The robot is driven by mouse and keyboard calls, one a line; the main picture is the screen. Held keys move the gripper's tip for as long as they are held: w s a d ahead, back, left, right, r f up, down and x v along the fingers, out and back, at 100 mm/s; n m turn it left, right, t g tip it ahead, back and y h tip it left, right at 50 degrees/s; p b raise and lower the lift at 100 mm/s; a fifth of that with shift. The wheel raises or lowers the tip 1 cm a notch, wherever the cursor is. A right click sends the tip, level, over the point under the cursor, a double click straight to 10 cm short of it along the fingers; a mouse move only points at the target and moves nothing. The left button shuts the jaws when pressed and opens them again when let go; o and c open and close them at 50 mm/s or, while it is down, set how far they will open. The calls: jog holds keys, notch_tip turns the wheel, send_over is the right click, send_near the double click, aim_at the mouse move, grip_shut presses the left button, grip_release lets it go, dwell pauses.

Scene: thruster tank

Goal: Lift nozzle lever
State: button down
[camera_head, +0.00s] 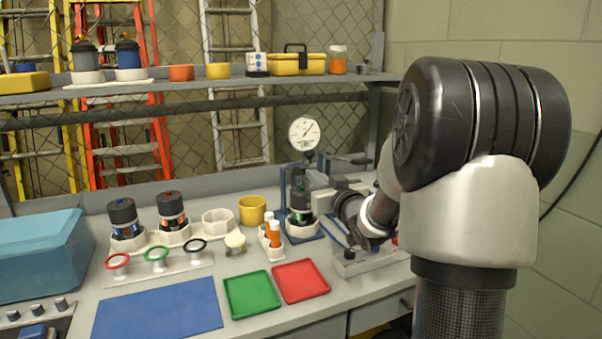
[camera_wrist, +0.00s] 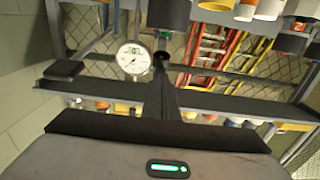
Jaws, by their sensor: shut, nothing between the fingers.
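A dark lever-like bar (camera_head: 352,159) sticks out right of the round white gauge (camera_head: 303,133) on the blue-framed stand (camera_head: 305,232); I take it for the nozzle lever. A dark handle-like block (camera_wrist: 66,70), probably the same part, shows left of the gauge (camera_wrist: 133,58) in the upside-down wrist view. A dark-capped tank (camera_head: 300,197) stands upright in the stand. My gripper (camera_head: 314,184) is shut and empty, just right of the tank and below the lever. Its closed fingers (camera_wrist: 163,70) point towards the stand in the wrist view. Whether they touch anything is unclear.
Two capped tanks (camera_head: 123,218) (camera_head: 171,209) sit in white holders at left. A shelf (camera_head: 200,88) runs behind. The blue mat (camera_head: 160,312) is clear.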

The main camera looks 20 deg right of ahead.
aim_at(311, 153)
jog(key=r+p, duration=0.1)
jog(key=w+r+p, duration=0.1)
jog(key=r, duration=0.1)
jog(key=w+r+p, duration=0.1)
jog(key=r, duration=0.1)
jog(key=shift+w+r, duration=0.25)
jog(key=shift+w+a+r+p, duration=0.15)
jog(key=shift+w+r+p, duration=1.1)
jog(key=shift+w+r, duration=0.65)
jog(key=w+r+p, duration=0.3)
jog(key=w+p, duration=0.1)
jog(key=w, duration=0.6)
jog(key=shift+w+a+r, duration=0.15)
jog(key=shift+w+r, duration=0.05)
jog(key=shift+r, duration=0.1)
jog(key=shift+s, duration=0.1)
jog(key=s+b, duration=0.2)
jog(key=s, duration=0.5)
